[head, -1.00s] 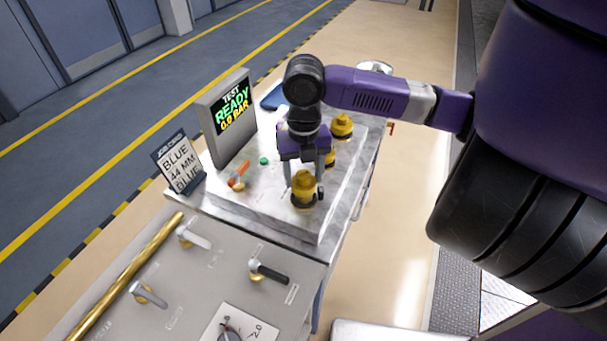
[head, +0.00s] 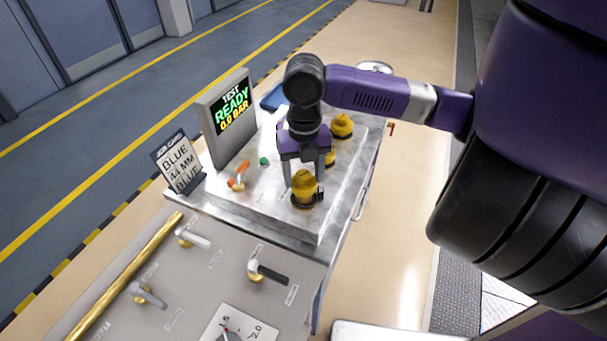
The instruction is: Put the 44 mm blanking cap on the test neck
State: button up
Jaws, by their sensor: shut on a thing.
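My gripper (head: 305,172) points down over the light block on the bench, its two fingers on either side of the front yellow piece (head: 304,184). It is shut on this yellow piece, which looks like a cap with a domed top and a dark ring (head: 306,202) at its base. The piece stands upright at the front right of the block.
A test display (head: 233,115) reads READY, 0.0 BAR. A job card (head: 180,165) reads BLUE, 44 MM, BLUE. An orange-handled valve (head: 239,176) and a green button (head: 264,161) sit left of my gripper. A panel with several levers (head: 268,271) lies in front.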

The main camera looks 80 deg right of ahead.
aim_at(303, 174)
jog(key=shift+f+b, duration=1.15)
jog(key=shift+f, duration=0.2)
jog(key=o, duration=1.4)
jog(key=shift+s, duration=0.1)
jog(key=shift+r, duration=3.95)
